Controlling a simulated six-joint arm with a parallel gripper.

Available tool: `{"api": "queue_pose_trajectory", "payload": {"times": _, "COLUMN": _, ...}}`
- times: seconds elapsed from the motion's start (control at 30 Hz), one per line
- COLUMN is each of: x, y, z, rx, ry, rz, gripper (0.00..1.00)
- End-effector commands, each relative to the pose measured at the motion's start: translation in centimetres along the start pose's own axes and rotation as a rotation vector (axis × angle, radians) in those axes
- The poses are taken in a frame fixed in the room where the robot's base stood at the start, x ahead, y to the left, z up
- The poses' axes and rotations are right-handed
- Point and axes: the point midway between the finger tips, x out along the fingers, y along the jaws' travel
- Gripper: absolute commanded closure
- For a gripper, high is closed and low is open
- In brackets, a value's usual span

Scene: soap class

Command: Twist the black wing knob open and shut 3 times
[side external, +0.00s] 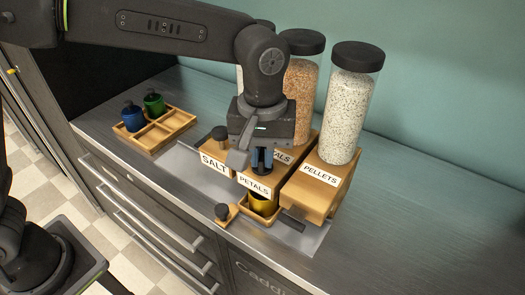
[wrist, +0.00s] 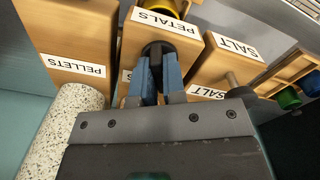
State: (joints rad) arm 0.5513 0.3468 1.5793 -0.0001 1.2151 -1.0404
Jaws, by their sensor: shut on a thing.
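The PETALS dispenser is a wooden box (side external: 243,171) at the middle of the counter, with white labels. My gripper (side external: 262,158) is over it, pointing down. In the wrist view, my gripper's blue fingers (wrist: 158,75) are closed around the black wing knob (wrist: 157,47) on this box. The knob is mostly hidden by the fingers in the side view, and its turn angle cannot be told. A yellow cup (side external: 263,204) stands below the front of the PETALS box; its edge also shows in the wrist view (wrist: 160,6).
The SALT box (side external: 215,171) with its own black knob (side external: 220,133) is close on the left. The PELLETS box (side external: 322,185) carries a tall jar (side external: 346,110) on the right. A wooden tray (side external: 165,132) holds blue and green jars. A black-knobbed wooden piece (side external: 227,216) lies in front.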

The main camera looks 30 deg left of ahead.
Motion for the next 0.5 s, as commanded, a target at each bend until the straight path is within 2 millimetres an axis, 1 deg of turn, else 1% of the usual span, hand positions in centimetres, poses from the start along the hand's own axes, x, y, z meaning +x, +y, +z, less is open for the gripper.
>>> {"api": "queue_pose_trajectory", "payload": {"times": 0.2, "x": 0.05, "y": -0.02, "z": 0.03, "rx": -0.092, "ry": 0.0, "rz": -0.001, "gripper": 1.0}}
{"api": "queue_pose_trajectory", "payload": {"times": 0.5, "x": 0.06, "y": -0.02, "z": 0.03, "rx": -0.137, "ry": 0.0, "rz": -0.001, "gripper": 1.0}}
